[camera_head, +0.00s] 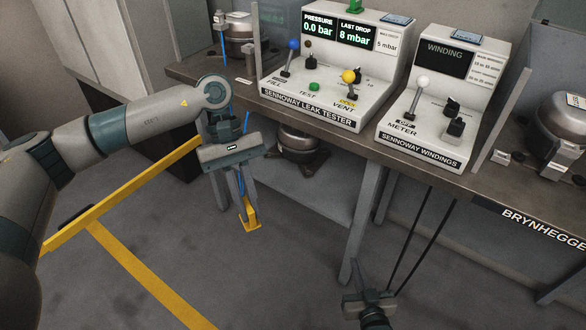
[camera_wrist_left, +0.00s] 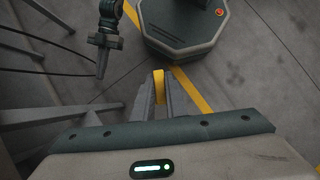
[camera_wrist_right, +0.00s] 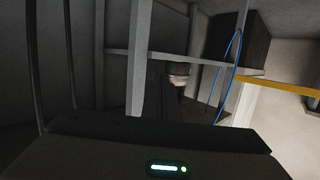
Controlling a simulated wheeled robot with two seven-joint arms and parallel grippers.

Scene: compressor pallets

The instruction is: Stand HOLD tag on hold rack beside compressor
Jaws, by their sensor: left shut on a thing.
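My left gripper (camera_head: 246,212) hangs in front of the bench, fingers pointing down, shut on a yellow tag (camera_head: 250,222). The tag's writing cannot be read. In the left wrist view the tag (camera_wrist_left: 158,85) shows as a narrow yellow strip between the fingertips. My right gripper (camera_head: 357,268) is low by the bench leg; its finger gap cannot be made out. Compressors stand on the bench at the left (camera_head: 238,32) and right (camera_head: 562,125), and one (camera_head: 300,145) is below the bench. I cannot pick out the hold rack for certain.
The leak tester (camera_head: 325,95) and windings meter (camera_head: 430,125) stand on the bench (camera_head: 365,148). Two dark cables (camera_head: 425,240) hang near my right gripper. A blue hose (camera_wrist_right: 232,60) shows in the right wrist view. Yellow lines (camera_head: 140,270) mark the open floor.

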